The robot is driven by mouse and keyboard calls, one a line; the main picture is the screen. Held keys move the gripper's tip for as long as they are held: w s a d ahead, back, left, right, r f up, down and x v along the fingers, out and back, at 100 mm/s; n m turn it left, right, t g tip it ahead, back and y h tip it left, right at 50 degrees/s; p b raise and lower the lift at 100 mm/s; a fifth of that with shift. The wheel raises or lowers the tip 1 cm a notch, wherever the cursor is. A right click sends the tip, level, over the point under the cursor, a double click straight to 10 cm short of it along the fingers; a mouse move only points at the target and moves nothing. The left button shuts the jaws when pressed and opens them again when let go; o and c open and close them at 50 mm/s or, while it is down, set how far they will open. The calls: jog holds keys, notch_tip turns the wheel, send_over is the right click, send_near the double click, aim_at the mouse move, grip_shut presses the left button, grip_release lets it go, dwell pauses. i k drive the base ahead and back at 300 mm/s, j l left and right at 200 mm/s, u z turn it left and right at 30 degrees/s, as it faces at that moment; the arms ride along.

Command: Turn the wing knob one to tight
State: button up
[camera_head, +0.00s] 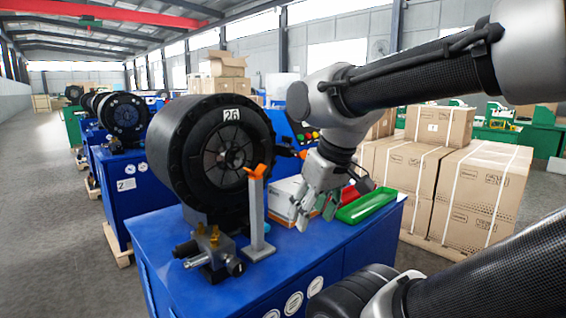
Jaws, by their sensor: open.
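An orange, wing-shaped piece (257,171) tops a thin grey post on the blue bench, in front of the black round crimper head (212,150) labelled 26. It looks like a wing knob, but I cannot tell whether it is knob one or how tight it is. A second orange piece (303,154) shows on a dark rod at the crimper's right side. My gripper (314,212) points down, open, to the right of the post and apart from both orange pieces. It hangs over or beside the white box; nothing shows between its fingers.
A brass and black valve fitting (210,248) stands on the blue bench (310,256) left of the post. A white box (288,200), green tray (370,206) and red tray (350,195) lie near my gripper. Stacked cartons (480,195) stand at right.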

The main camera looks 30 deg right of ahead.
aim_at(288, 140)
jog(key=z, duration=0.9)
